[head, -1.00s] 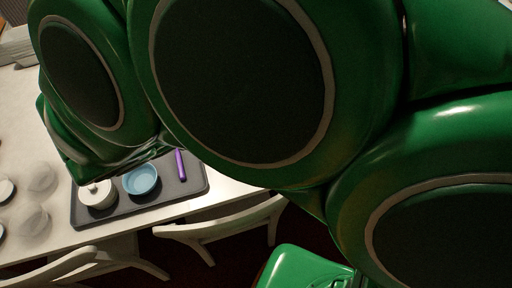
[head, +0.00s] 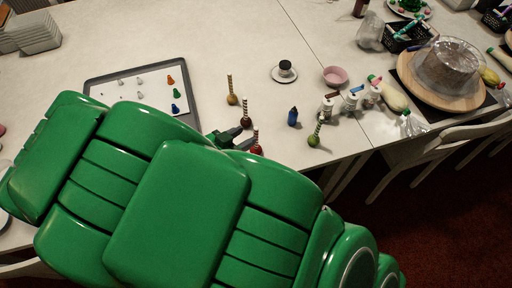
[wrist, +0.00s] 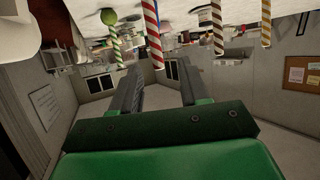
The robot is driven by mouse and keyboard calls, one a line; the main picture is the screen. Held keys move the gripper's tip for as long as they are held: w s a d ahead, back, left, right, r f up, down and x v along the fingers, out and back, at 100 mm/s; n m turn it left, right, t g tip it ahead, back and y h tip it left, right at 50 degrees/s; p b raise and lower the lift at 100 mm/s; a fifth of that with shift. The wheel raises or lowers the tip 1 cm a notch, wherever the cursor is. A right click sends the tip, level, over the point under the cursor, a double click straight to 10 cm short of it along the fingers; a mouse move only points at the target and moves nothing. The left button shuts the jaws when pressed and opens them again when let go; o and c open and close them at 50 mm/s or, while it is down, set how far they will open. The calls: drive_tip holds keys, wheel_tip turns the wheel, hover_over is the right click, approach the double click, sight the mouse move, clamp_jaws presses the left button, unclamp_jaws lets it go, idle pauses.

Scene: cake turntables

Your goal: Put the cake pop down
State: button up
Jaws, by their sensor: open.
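Several cake pops stand ball-down on the table with striped sticks up: yellow (head: 232,98), brown (head: 246,122), red (head: 257,150) and green (head: 314,140). The wrist view is upside down and shows the green pop (wrist: 108,17) and the red-striped stick (wrist: 152,32). My gripper (head: 236,138) is beside the red and brown pops. In the wrist view my gripper (wrist: 159,66) is open, its two dark fingers apart. The red-striped stick's end appears between the fingertips; I cannot tell whether it is between them or beyond. My green arm hides part of the table.
A dark tray with a white sheet and small colored pieces (head: 150,80) lies to the left. The table behind the pops is clear.

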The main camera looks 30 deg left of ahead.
drive_tip(key=shift+s+f+x, duration=0.1)
drive_tip(key=shift+f+x, duration=0.15)
drive_tip(key=shift+x, duration=1.15)
drive_tip(key=shift+s+f+x, duration=0.1)
drive_tip(key=shift+f+x, duration=0.15)
drive_tip(key=shift+x, duration=1.1)
drive_tip(key=shift+s+f+x, duration=0.15)
drive_tip(key=shift+f+x, duration=0.1)
drive_tip(key=shift+x, duration=1.15)
clamp_jaws()
